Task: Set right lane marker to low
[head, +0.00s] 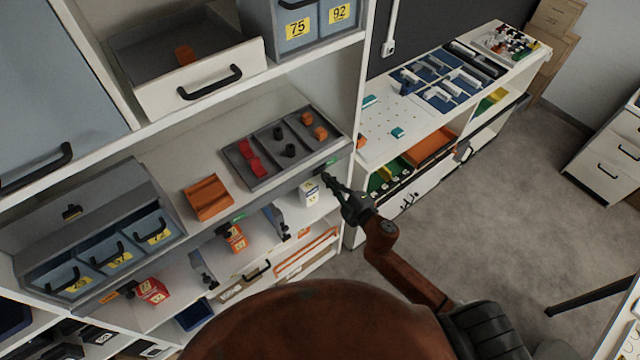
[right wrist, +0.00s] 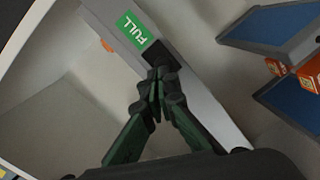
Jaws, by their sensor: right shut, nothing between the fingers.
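The right lane marker sits on the grey shelf edge strip, with a green label (head: 332,161) facing out. In the right wrist view its label (right wrist: 134,30) reads FULL, beside a dark slider block (right wrist: 158,54). My right gripper (head: 327,178) is shut and empty, its tips right at the strip by the marker. In the right wrist view the closed fingertips (right wrist: 156,88) meet the lower part of the dark block; I cannot tell whether they press on it. My left gripper is not in view.
The middle marker (head: 238,217) shows green and the left one (head: 110,297) orange on the same strip. A white carton (head: 309,192) stands below the right marker. A grey tray (head: 232,160) with red, black and orange pieces lies above. Open floor lies to the right.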

